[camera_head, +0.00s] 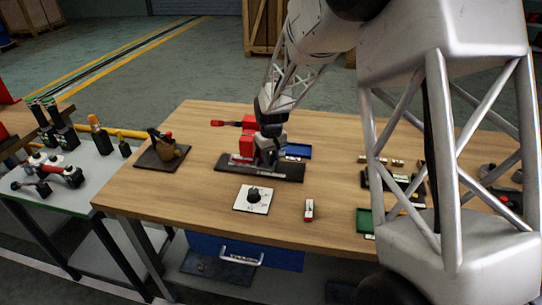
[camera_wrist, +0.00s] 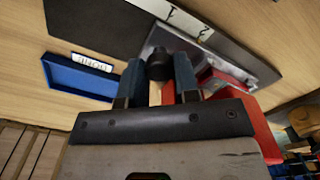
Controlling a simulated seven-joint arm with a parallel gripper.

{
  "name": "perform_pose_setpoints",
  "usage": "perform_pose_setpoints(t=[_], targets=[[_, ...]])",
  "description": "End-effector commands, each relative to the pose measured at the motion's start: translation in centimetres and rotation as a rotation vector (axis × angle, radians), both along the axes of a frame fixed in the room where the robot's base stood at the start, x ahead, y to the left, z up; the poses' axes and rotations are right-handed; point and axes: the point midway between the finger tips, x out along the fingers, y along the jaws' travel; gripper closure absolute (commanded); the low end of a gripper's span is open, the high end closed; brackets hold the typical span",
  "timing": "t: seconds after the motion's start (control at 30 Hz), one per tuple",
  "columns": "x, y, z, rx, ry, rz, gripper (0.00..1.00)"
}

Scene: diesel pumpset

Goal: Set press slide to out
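The press (camera_head: 248,140) is a red device on a dark base plate (camera_head: 230,166) near the middle of the workbench. In the wrist view, its grey metal slide (camera_wrist: 232,68) lies beside red parts and carries a round black knob (camera_wrist: 160,66). My gripper (camera_wrist: 160,72) points down at the press, with one blue-grey finger on each side of the knob. The fingers appear to touch it, with no clear gap. In the head view, my gripper (camera_head: 271,152) hides the knob and most of the slide. A white strip with dark marks (camera_wrist: 188,20) lies along the base plate.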

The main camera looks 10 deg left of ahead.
Motion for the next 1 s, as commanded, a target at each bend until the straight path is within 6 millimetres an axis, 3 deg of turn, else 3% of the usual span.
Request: perform_pose_setpoints(t=[0.1, 0.37, 1.0], targets=[[0.0, 0.0, 0.0, 0.0, 0.0, 0.0, 1.0], [0.0, -0.6, 0.0, -0.001, 0.001, -0.001, 1.0], [0.0, -10.0, 0.0, 0.0, 0.0, -0.002, 1.0]])
